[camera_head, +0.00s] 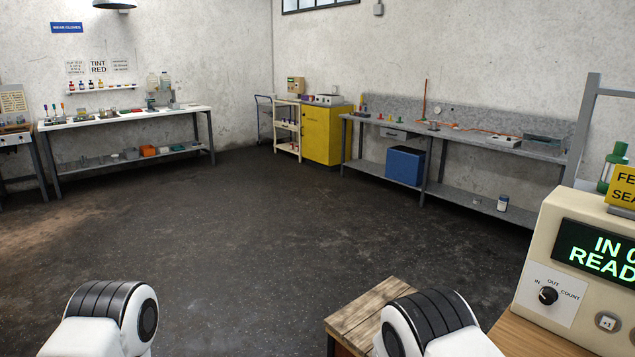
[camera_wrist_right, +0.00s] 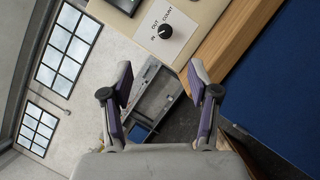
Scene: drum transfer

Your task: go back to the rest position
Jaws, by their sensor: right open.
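My right gripper (camera_wrist_right: 160,85) is open and empty in the right wrist view, its two purple-padded fingers spread apart. Behind it in that view are a cream device with a knob (camera_wrist_right: 165,31) and a wooden edge (camera_wrist_right: 225,40). In the head view only rounded white and black links of my two arms show at the bottom edge. My left gripper is not in either view.
The cream counter device (camera_head: 575,262) stands close at the right on a wooden top (camera_head: 522,337). A wooden crate-like box (camera_head: 366,312) is at the bottom. Benches line the walls, with a yellow cabinet (camera_head: 322,134) between them. The dark floor (camera_head: 230,230) is clear.

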